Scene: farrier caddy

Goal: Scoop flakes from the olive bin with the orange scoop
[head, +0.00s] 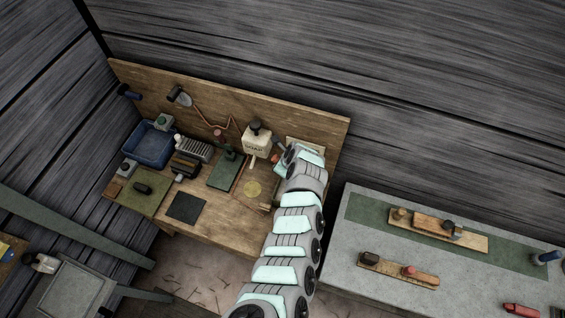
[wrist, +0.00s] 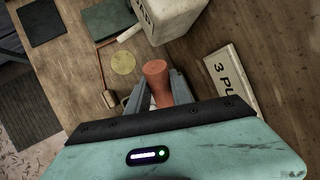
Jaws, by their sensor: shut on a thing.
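My gripper (wrist: 158,92) is shut on an orange, round-ended piece (wrist: 157,70), which I take to be the orange scoop. Only its flared end shows between the fingers; the rest of it is hidden. In the head view my gripper (head: 280,158) is over the right part of the wooden bench, just right of a white container, with a bit of orange (head: 275,158) beside it. I cannot make out the olive bin or any flakes for certain in either view.
The white lettered container (head: 257,143) stands close to my gripper's left. A yellow disc (wrist: 123,62) and a lettered board (wrist: 231,80) lie nearby. A blue tray (head: 152,147) is at the bench's left. A grey table (head: 350,225) stands at the right.

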